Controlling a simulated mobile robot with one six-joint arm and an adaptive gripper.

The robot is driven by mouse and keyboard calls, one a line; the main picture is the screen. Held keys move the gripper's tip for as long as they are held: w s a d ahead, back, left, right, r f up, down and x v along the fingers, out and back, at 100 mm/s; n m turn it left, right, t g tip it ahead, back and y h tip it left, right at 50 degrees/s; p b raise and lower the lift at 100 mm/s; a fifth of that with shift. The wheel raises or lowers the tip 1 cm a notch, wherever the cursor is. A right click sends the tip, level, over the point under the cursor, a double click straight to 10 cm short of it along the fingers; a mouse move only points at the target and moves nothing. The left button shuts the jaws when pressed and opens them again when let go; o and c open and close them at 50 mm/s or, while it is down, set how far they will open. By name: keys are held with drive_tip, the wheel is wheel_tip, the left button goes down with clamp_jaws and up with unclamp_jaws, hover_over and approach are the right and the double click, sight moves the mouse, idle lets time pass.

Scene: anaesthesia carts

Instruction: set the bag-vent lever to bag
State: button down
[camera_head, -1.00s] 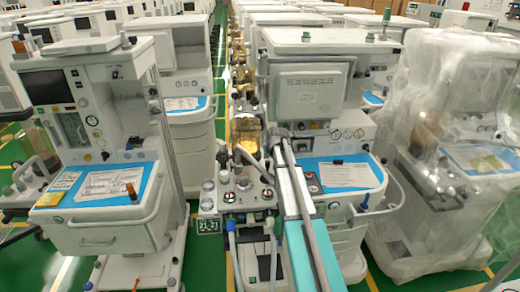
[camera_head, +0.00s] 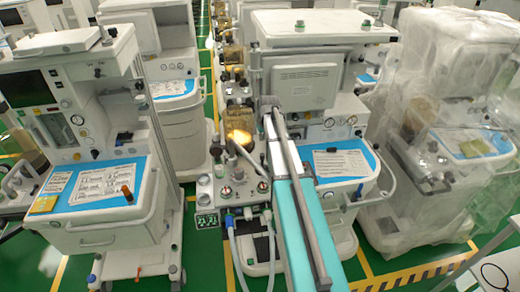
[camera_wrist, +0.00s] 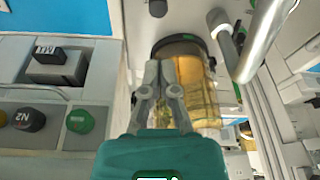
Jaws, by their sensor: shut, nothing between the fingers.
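My gripper (camera_wrist: 158,72) is shut and empty in the wrist view, its grey fingers in front of an amber-filled canister (camera_wrist: 190,72). Whether they touch it I cannot tell. In the head view my arm reaches up the middle to the anaesthesia cart (camera_head: 305,88), with its end right of the amber canister (camera_head: 238,124). A panel with knobs and gauges (camera_head: 230,190) lies below that canister. I cannot pick out the bag-vent lever for certain in either view. A dark round knob (camera_wrist: 158,8) shows at the top of the wrist view.
A silver pipe (camera_wrist: 262,42) runs close on the gripper's right. A black switch block (camera_wrist: 60,68), a black knob (camera_wrist: 28,119) and a green knob (camera_wrist: 80,121) are on the left. Another cart (camera_head: 85,190) stands left; a plastic-wrapped one (camera_head: 430,130) stands right.

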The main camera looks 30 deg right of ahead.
sight(262, 160)
drive_tip(key=shift+d+f, duration=0.1)
drive_tip(key=shift+f, duration=0.1)
drive_tip(key=b+x, duration=0.9)
drive_tip(key=shift+w+f+b, duration=0.1)
drive_tip(key=shift+f+b, duration=0.15)
drive_tip(key=shift+b, duration=0.05)
idle(0.4)
drive_tip(key=shift+d, duration=0.15)
idle(0.6)
